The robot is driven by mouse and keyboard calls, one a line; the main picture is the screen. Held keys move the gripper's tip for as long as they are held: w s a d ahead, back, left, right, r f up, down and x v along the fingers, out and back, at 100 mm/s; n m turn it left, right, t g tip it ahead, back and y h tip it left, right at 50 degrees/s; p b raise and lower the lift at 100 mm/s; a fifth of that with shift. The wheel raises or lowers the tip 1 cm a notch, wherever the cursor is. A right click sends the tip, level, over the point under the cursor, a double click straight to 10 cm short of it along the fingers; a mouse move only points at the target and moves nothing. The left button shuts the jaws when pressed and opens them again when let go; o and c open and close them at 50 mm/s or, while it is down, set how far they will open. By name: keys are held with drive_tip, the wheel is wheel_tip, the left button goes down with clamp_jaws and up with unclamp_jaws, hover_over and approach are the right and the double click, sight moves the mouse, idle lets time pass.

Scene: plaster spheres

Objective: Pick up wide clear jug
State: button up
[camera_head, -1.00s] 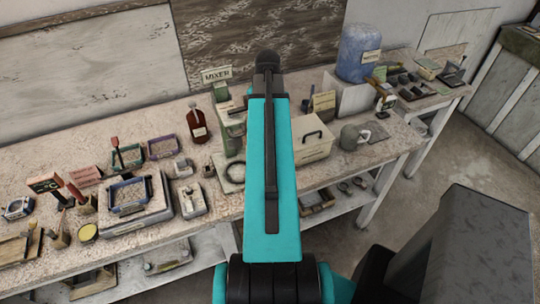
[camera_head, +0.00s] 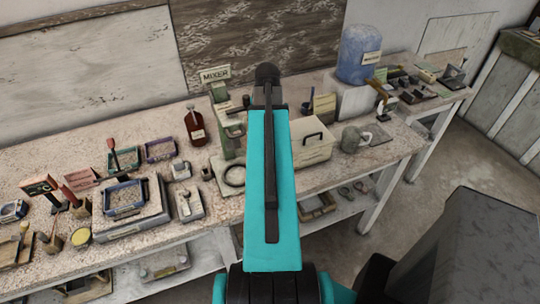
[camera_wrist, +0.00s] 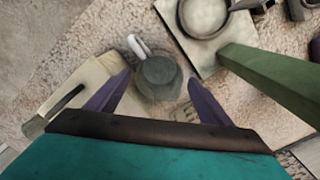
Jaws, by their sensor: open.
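A grey, see-through jug (camera_wrist: 158,78) with a white handle shows in the wrist view on the speckled bench. It lies between my two purple fingers in the picture. My gripper (camera_wrist: 162,88) is open and appears above it, and I see no finger touching it. My teal arm hides this spot in the head view. A second grey jug (camera_head: 352,138) with a pale handle stands to the right of the cream box in the head view. I cannot tell from its surface how clear it is.
The cream box (camera_wrist: 75,95) with a dark handle is close on the jug's left in the wrist view. The green mixer post (camera_wrist: 270,82) and its pale base are on the right. A brown bottle (camera_head: 195,127) and several trays stand further left on the bench.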

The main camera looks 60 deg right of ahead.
drive_tip(key=shift+s+f+b, duration=0.1)
drive_tip(key=shift+f+b, duration=1.95)
drive_tip(key=shift+f, duration=0.55)
drive_tip(key=c, duration=1)
